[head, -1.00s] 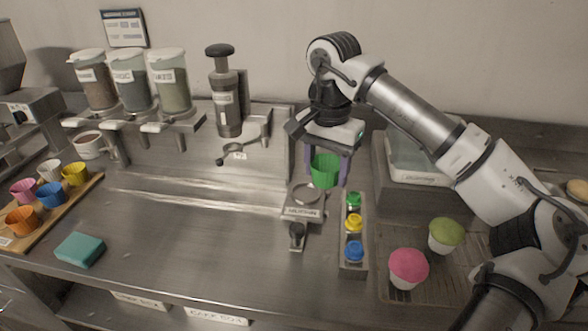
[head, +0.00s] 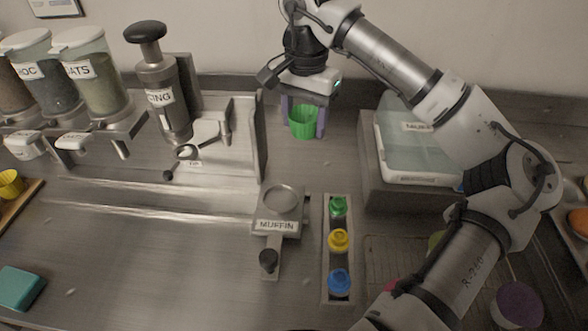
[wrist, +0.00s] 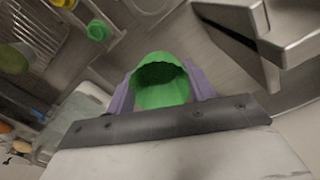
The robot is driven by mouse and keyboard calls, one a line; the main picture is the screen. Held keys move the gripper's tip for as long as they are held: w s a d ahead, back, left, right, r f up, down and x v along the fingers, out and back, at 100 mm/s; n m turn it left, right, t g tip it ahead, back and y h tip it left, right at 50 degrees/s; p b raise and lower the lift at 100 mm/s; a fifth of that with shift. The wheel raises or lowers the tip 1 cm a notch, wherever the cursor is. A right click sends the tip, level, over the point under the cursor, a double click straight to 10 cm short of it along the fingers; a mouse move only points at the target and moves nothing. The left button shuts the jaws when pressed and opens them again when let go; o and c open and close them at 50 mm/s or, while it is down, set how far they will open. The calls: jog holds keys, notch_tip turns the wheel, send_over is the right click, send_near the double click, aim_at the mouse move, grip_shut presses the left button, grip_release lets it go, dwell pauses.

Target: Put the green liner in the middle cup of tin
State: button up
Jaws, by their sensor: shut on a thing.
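The green liner (head: 303,122) is a small ribbed cup, upright, in the head view above the back of the counter. My gripper (head: 304,134) is shut on it, with one purple finger on each side. The liner also shows in the wrist view (wrist: 160,85), with its open mouth visible and a finger on each side. It hangs behind the metal stand with a ring and a MUFFIN label (head: 278,225), apart from it.
A narrow rack (head: 325,265) holds green, yellow and blue-topped items right of the stand. A lidded container (head: 420,150) sits at the back right. A press (head: 165,95) and dispensers (head: 100,80) stand at the left. A teal block (head: 18,287) lies front left; the counter between is clear.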

jog(key=p, duration=0.3)
send_near(303, 182)
notch_tip(303, 182, down, 6)
jog(key=shift+r, duration=0.25)
jog(key=shift+f, duration=0.45)
jog(key=shift+f+b, duration=0.2)
jog(key=shift+b, duration=0.15)
jog(key=o, duration=0.6)
jog(key=shift+r, duration=0.15)
